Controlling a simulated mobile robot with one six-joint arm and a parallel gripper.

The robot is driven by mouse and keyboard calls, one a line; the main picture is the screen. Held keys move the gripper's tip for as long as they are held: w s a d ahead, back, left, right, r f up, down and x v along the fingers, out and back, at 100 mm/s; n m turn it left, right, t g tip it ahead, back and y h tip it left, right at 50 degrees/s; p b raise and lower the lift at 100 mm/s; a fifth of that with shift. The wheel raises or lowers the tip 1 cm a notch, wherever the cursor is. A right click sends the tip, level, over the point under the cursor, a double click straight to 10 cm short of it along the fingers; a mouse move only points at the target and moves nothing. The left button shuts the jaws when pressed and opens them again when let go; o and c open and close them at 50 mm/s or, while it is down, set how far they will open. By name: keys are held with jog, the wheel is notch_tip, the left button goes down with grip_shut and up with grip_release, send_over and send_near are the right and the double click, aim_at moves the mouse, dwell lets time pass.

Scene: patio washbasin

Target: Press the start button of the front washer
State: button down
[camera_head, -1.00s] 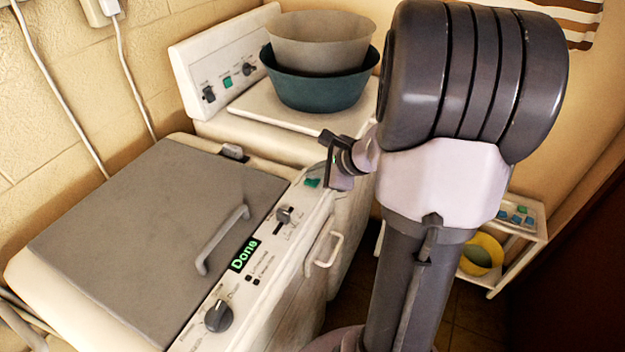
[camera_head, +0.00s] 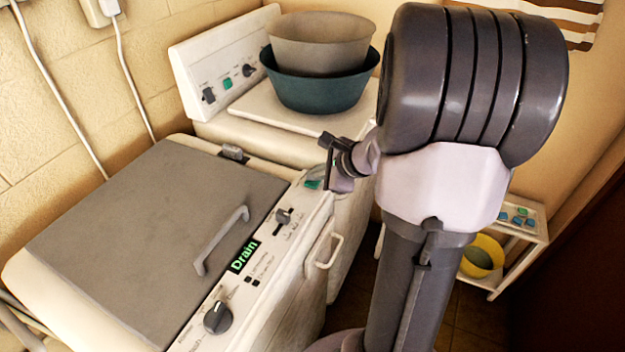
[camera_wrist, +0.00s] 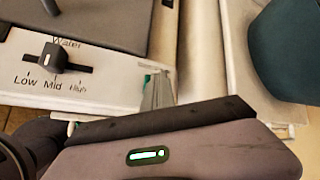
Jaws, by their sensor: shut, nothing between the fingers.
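The front washer (camera_head: 130,245) has a grey lid with a handle and a cream control panel along its right side. Its small display (camera_head: 244,257) reads "Drain" in green. The green start button (camera_head: 313,184) is at the panel's far end. My gripper (camera_head: 331,170) is shut and empty, right at the button. In the wrist view a sliver of the green button (camera_wrist: 149,78) shows beside the grey fingertips (camera_wrist: 158,92), which hide most of it. I cannot tell whether they touch it.
A second washer (camera_head: 207,128) stands behind, with a grey bowl (camera_head: 318,42) nested in a teal basin (camera_head: 318,90) on its lid. A dark knob (camera_head: 217,318) and a slider (camera_head: 283,217) are on the front panel. A white shelf (camera_head: 540,237) with a yellow bucket (camera_head: 490,245) stands at right.

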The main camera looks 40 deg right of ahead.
aim_at(316, 183)
jog(key=shift+r+p, duration=0.65)
jog(key=shift+r, duration=0.2)
jog(key=shift+r, duration=0.1)
notch_tip(316, 183, up, 5)
jog(key=p, duration=0.4)
